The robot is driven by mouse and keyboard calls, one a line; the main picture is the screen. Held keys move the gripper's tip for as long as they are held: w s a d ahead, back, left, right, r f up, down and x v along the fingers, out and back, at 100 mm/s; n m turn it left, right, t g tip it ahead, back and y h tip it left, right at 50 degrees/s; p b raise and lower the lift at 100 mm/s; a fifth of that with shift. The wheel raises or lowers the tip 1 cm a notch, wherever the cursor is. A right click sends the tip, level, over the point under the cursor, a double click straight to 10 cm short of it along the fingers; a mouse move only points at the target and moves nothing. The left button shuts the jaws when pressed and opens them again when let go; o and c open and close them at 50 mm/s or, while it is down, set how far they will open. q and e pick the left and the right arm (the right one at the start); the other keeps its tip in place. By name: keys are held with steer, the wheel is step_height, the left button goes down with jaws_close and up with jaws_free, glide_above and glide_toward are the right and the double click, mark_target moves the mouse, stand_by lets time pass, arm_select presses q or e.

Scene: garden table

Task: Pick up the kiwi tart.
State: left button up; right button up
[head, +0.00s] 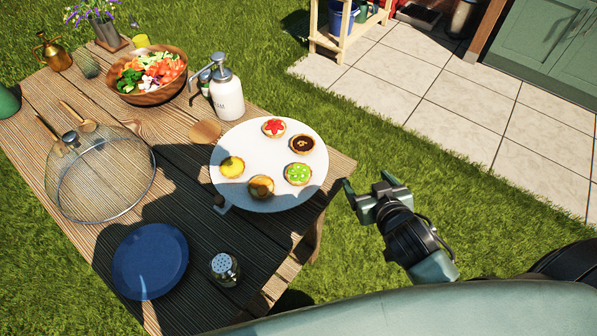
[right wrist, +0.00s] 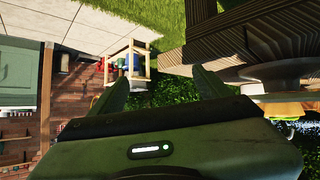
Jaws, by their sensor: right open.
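The kiwi tart (head: 298,174) has a bright green top and sits at the right side of a round white board (head: 268,140) on the wooden table. Other tarts share the board: a red one (head: 274,128), a dark one (head: 302,144), a yellow one (head: 232,167) and a brown one (head: 261,187). My right gripper (head: 352,194) is open and empty, off the table's right edge, to the right of the kiwi tart and apart from it. In the right wrist view its open fingers (right wrist: 158,85) have nothing between them. My left gripper is not in view.
Left of the board are a white pump bottle (head: 227,98), a salad bowl (head: 150,76) and a mesh dome (head: 100,178). A blue plate (head: 150,261) and a metal shaker (head: 224,268) stand in front. Grass lies right of the table (head: 200,239).

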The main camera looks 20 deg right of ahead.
mark_target(310, 175)
steer(key=w+a+r+n+t+y, duration=0.2)
steer(key=w+r+n+t+y, duration=0.2)
steer(key=w+r+t+y, duration=0.25)
steer(key=s+a+f+n+g+y, duration=0.2)
steer(key=s+a+n+g+y, duration=0.3)
steer(key=s+n+g+y, duration=0.4)
steer(key=shift+m+y, duration=0.5)
steer(key=shift+y, duration=0.05)
steer(key=x, duration=0.3)
steer(key=w+p+x, duration=0.1)
steer(key=x, duration=0.1)
steer(key=d+x, duration=0.1)
steer(key=x, duration=0.2)
steer(key=shift+w+a+f+p, duration=0.15)
steer(key=shift+w+a+p, duration=0.15)
steer(key=shift+w+p, duration=0.1)
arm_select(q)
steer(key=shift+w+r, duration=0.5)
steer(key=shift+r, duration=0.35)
arm_select(e)
steer(key=shift+c, duration=0.4)
steer(key=c, duration=1.4)
steer(key=shift+o, duration=0.2)
steer(key=shift+g, duration=0.25)
